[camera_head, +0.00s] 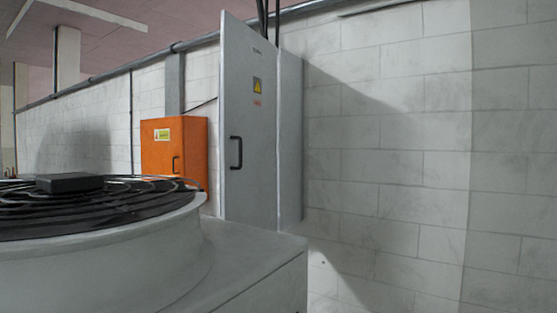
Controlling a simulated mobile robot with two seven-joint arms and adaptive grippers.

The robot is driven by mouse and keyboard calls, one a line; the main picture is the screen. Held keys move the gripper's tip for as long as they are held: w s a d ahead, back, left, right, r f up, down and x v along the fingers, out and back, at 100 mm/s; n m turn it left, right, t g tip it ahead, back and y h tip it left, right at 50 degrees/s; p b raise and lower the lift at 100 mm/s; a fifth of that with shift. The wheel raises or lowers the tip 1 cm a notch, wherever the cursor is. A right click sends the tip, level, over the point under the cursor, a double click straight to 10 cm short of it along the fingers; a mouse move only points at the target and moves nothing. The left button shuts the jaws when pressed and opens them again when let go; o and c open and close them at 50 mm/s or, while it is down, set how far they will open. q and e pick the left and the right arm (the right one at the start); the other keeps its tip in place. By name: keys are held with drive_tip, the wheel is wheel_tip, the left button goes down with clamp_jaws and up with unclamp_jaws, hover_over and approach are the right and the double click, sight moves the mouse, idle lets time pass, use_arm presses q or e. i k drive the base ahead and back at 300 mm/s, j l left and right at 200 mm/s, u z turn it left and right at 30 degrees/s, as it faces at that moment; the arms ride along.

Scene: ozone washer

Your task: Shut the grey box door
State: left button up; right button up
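The handle edge looks taller and nearer to me than the right edge, so the door appears swung out from the box. The inside of the box is hidden, and the door's lower end is partly hidden behind a grey unit. Neither of my grippers is in view.
A large grey fan unit (243,268) with a round black grille (95,205) fills the lower left, in front of the box. An orange box (180,165) hangs on the wall farther left. The wall (400,150) to the right is bare.

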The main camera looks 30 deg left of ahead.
sight(248, 62)
drive_tip(key=i+l+u, duration=0.1)
drive_tip(key=i+u, duration=0.3)
drive_tip(key=i+l+u, duration=0.2)
drive_tip(key=i+u, duration=0.25)
drive_tip(key=i+l+u, duration=0.6)
drive_tip(key=l+u, duration=0.2)
drive_tip(key=i+l+u, duration=0.4)
drive_tip(key=l, duration=0.2)
drive_tip(key=l+u, duration=0.2)
drive_tip(key=l, duration=0.15)
drive_tip(key=l+u, duration=0.15)
drive_tip(key=l, duration=0.2)
drive_tip(key=i, duration=0.05)
